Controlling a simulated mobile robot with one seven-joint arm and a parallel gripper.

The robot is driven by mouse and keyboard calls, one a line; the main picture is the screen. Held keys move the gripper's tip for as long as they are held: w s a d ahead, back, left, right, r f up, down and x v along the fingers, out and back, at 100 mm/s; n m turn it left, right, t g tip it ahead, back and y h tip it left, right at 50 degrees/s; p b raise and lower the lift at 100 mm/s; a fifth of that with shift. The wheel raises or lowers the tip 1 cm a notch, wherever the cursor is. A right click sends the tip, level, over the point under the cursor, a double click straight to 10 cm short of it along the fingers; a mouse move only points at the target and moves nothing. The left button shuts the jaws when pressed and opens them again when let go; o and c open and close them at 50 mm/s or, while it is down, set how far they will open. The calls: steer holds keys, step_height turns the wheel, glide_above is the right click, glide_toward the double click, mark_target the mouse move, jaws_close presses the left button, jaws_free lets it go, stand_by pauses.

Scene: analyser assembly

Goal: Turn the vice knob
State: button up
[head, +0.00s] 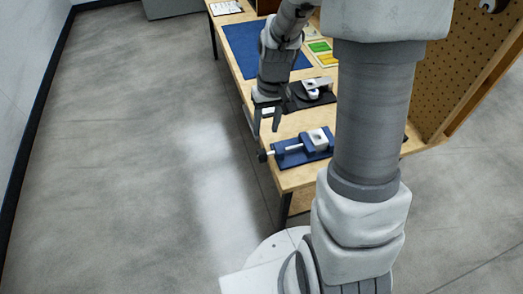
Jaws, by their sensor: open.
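The vice (317,140) is a blue base with a light grey jaw block, near the close end of the wooden workbench. Its dark round knob (263,156) sits on the end of a pale screw rod, sticking out past the bench's left edge. My gripper (265,132) hangs with its fingers pointing down, open and empty. In the picture it is just above the knob and apart from it. My arm's large links cover the right part of the bench and may hide some of the vice's right side.
A metal part on a dark plate (318,88) lies behind the vice. A blue mat (250,50), green and yellow cards (319,47) and a white sheet (226,8) lie farther back. A pegboard (465,60) stands along the right. The floor (140,150) left of the bench is clear.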

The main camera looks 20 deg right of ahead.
mark_target(263, 152)
steer(key=f, duration=0.4)
steer(key=f+b, duration=0.1)
steer(key=f, duration=0.3)
steer(key=a+f, duration=0.1)
steer(key=f, duration=0.3)
steer(key=shift+b, duration=0.4)
steer(key=shift+r, duration=0.1)
jaws_close()
